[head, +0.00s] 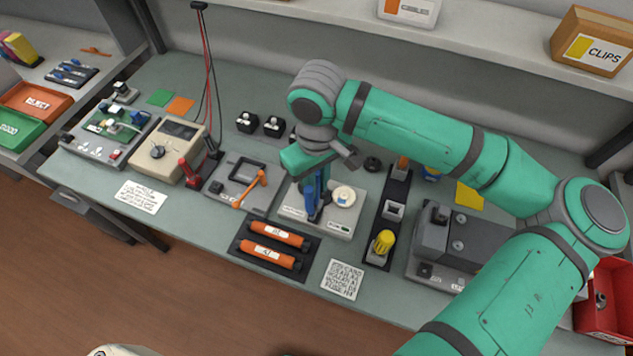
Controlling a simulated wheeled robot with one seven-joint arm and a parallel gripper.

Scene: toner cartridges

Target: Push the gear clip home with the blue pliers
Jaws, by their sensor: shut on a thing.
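My gripper (319,172) points down over the grey fixture plate (325,226) in the middle of the bench. It is shut on the blue pliers (313,200), which hang roughly upright with their lower end at the plate. A round cream-white gear (344,196) sits on the plate just right of the pliers. The gear clip is too small or too hidden to make out, and I cannot tell whether the pliers touch it.
Left of the plate stands a grey fixture with an orange handle (252,190). Two orange cartridges (275,235) lie in front in a dark tray. A dark strip with a yellow-handled tool (384,242) and a grey machine (455,245) stand to the right.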

